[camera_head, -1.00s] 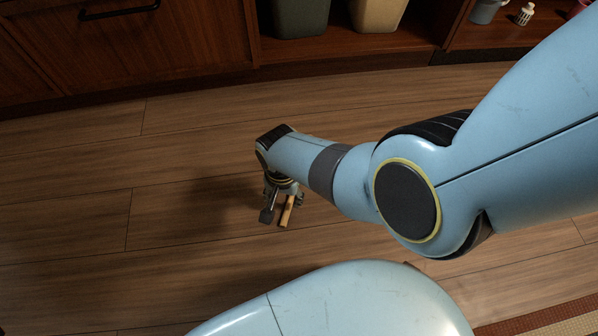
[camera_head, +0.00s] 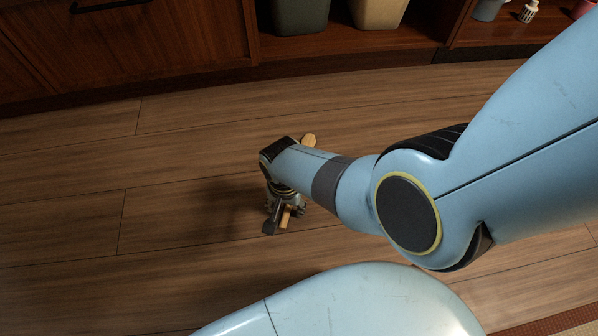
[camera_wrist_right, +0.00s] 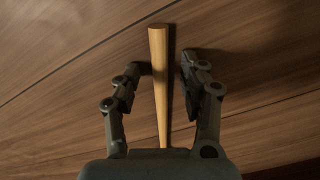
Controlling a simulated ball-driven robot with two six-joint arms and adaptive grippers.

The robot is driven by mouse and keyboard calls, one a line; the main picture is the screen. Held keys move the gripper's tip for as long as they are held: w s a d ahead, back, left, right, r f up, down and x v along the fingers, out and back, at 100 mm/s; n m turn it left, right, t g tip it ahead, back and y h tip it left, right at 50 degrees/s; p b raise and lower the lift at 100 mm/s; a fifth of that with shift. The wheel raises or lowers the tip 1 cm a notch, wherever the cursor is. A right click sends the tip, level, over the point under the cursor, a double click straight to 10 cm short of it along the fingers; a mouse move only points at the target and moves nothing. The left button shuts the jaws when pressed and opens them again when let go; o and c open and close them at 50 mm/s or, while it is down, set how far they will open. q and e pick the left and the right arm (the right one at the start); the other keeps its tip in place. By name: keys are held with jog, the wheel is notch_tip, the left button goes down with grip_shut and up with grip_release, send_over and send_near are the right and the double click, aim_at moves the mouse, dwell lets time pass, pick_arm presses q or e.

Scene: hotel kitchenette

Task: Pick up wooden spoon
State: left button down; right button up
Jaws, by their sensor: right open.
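The wooden spoon (camera_head: 309,140) lies on the wooden floor. In the head view its rounded end shows just beyond my right wrist and its handle end shows at the fingers; the middle is hidden by my wrist. In the right wrist view the pale handle (camera_wrist_right: 160,80) runs between the two fingers. My right gripper (camera_head: 282,222) points down over the handle. Its fingers, seen in the right wrist view (camera_wrist_right: 161,75), are open on both sides of the handle, with a gap visible on each side. My left gripper is not in view.
Wooden cabinets (camera_head: 180,50) stand along the back. A dark bin (camera_head: 299,14) and a beige bin (camera_head: 377,12) sit on the low shelf. A woven mat (camera_head: 560,318) lies at the lower right. The floor (camera_head: 70,210) on the left is clear.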

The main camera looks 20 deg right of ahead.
grip_shut()
dwell(0.5)
